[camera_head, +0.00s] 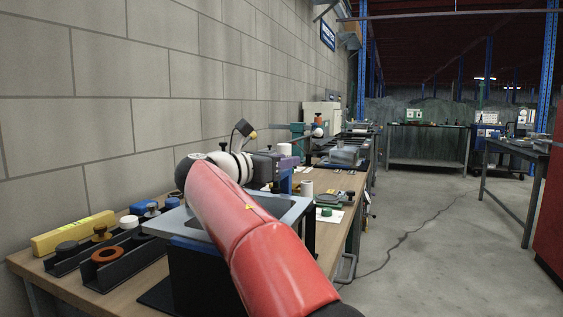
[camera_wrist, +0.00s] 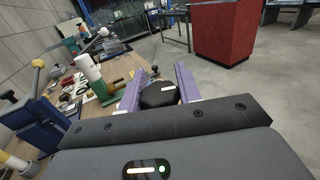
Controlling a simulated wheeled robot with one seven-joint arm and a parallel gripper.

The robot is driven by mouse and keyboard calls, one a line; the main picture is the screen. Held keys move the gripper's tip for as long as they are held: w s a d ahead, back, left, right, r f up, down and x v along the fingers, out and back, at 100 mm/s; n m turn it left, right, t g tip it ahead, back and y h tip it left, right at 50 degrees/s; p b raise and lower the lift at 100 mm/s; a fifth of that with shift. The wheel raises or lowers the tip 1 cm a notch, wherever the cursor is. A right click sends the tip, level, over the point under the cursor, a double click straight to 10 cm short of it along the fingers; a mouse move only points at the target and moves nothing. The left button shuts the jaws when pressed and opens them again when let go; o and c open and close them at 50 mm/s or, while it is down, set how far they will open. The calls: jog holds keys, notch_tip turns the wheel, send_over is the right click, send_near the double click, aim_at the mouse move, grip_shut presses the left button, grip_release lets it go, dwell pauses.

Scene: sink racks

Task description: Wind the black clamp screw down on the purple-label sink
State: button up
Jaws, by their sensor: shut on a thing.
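My gripper (camera_wrist: 159,88) has two purple fingers, shut on the sides of a black faceted knob (camera_wrist: 158,96), which appears to be the black clamp screw. The knob sits between the fingers in the wrist view, and the fingers hide its sides. What lies below the knob is hidden by the gripper body. In the head view my gripper (camera_head: 284,151) is beyond my red arm, and the knob cannot be made out there. A grey metal sink (camera_head: 297,207) with a dark basin is partly covered by my arm. I cannot make out a purple label.
Black holders with round pieces (camera_head: 107,254) and a yellow box (camera_head: 74,234) stand at the left of the wooden bench. A white cylinder (camera_wrist: 88,67) stands near the gripper. A blue fixture with a yellow-knobbed lever (camera_wrist: 38,64) is at the left.

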jog(key=shift+r, duration=0.3)
jog(key=o, duration=0.8)
jog(key=shift+s+a, duration=0.1)
jog(key=shift+o, duration=0.8)
jog(key=shift+f, duration=0.15)
jog(key=v, duration=0.7)
jog(key=shift+s+a, duration=0.25)
jog(key=shift+a, duration=0.1)
